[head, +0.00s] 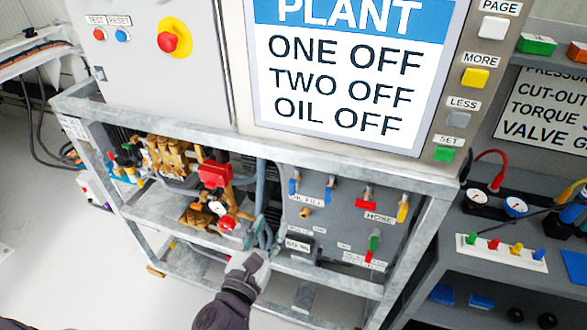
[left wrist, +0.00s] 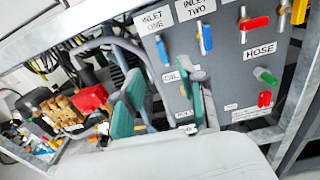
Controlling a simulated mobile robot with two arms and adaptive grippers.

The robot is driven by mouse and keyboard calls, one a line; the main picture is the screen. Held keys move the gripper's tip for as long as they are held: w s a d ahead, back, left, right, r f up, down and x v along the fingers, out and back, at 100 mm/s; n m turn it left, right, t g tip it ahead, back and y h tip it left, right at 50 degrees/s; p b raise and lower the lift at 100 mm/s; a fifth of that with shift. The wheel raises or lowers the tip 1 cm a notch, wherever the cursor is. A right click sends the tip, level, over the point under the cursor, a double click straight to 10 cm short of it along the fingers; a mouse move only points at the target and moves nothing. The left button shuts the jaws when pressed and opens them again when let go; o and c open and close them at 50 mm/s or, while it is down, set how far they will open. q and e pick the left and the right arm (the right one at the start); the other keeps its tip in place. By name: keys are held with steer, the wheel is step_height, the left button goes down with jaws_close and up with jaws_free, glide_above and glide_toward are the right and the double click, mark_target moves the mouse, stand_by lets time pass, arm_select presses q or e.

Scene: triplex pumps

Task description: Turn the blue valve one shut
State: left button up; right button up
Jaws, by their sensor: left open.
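The blue valve one is a blue lever (head: 294,186) at the upper left of the grey valve panel (head: 335,222). In the left wrist view it is the blue lever (left wrist: 162,51) under the label INLET ONE, hanging roughly vertical. A second blue lever (head: 329,189) is to its right, under INLET TWO in the left wrist view (left wrist: 205,38). My left gripper (head: 263,232) is open, its teal fingers apart, at the panel's lower left. It is below and left of the blue valve one and apart from it. In the left wrist view the fingers (left wrist: 163,103) hold nothing.
Red levers (head: 366,204), a yellow lever (head: 403,208) and a green lever (head: 374,241) sit on the same panel. Brass pump parts and a red block (head: 214,175) are left of the gripper. The galvanised frame (head: 270,160) runs above. A screen (head: 345,75) reads ONE OFF.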

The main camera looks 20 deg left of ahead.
mark_target(291, 184)
arm_select(q)
steer(key=w+p, duration=0.2)
steer(key=w, duration=1.2)
steer(key=shift+d, duration=0.15)
arm_select(e)
steer(key=shift+s+d+r, duration=0.1)
steer(key=shift+s+r, duration=0.15)
steer(key=shift+r, duration=0.35)
steer(key=shift+s+r, duration=0.2)
steer(key=shift+r, duration=0.35)
arm_select(q)
steer(key=shift+s, duration=0.1)
jaws_close()
